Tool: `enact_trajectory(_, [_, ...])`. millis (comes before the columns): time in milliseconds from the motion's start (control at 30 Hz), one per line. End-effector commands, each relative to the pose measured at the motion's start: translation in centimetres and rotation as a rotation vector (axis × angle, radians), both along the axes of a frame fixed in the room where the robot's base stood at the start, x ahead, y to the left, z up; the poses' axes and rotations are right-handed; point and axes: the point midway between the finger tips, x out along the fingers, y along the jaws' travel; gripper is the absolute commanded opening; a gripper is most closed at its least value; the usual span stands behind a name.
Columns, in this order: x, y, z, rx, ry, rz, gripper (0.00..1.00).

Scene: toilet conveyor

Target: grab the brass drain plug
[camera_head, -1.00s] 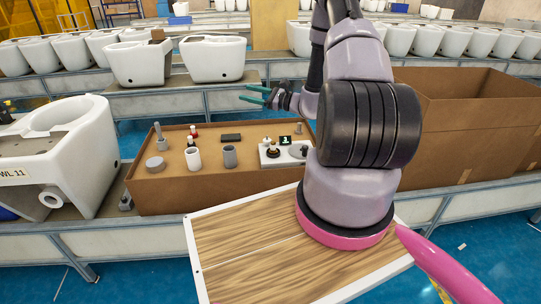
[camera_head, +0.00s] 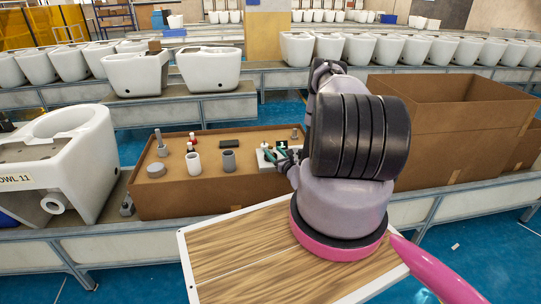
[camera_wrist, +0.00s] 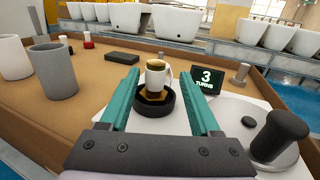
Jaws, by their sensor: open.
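In the wrist view a small upright piece stands between my fingers. It has a white body, a brass-coloured top (camera_wrist: 154,64) and a brass hexagonal base (camera_wrist: 152,95), and sits in a black ring (camera_wrist: 172,104) on a white plate (camera_wrist: 225,125). I take it for the brass drain plug. My gripper (camera_wrist: 160,76) is open, with one teal finger on each side of the piece and a visible gap to both. In the head view my gripper (camera_head: 276,156) is low over the right part of the brown box top, and it hides the piece.
A sign reading "3 TURNS" (camera_wrist: 206,82) stands just right of my fingers. A black knob (camera_wrist: 280,135) is on the plate at right. Grey (camera_wrist: 53,72) and white cups stand at left, with a black block (camera_wrist: 122,58) behind. A large cardboard box (camera_head: 450,110) is at right.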

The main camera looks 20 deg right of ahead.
Motion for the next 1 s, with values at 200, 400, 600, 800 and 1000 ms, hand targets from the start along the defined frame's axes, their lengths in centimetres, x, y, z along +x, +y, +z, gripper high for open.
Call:
enact_trajectory(200, [2.1,0.5,0.2,0.0,-0.003,0.003,0.64])
enact_trajectory(400, [4.9,0.9,0.3,-0.001,-0.002,0.002,0.64])
enact_trajectory(600, [5.6,0.9,0.2,0.001,0.0,0.001,0.64])
enact_trajectory(800, [5.5,0.9,0.2,0.001,0.0,0.001,0.37])
enact_trajectory(1000, [5.5,0.9,0.2,0.001,0.0,0.001,0.0])
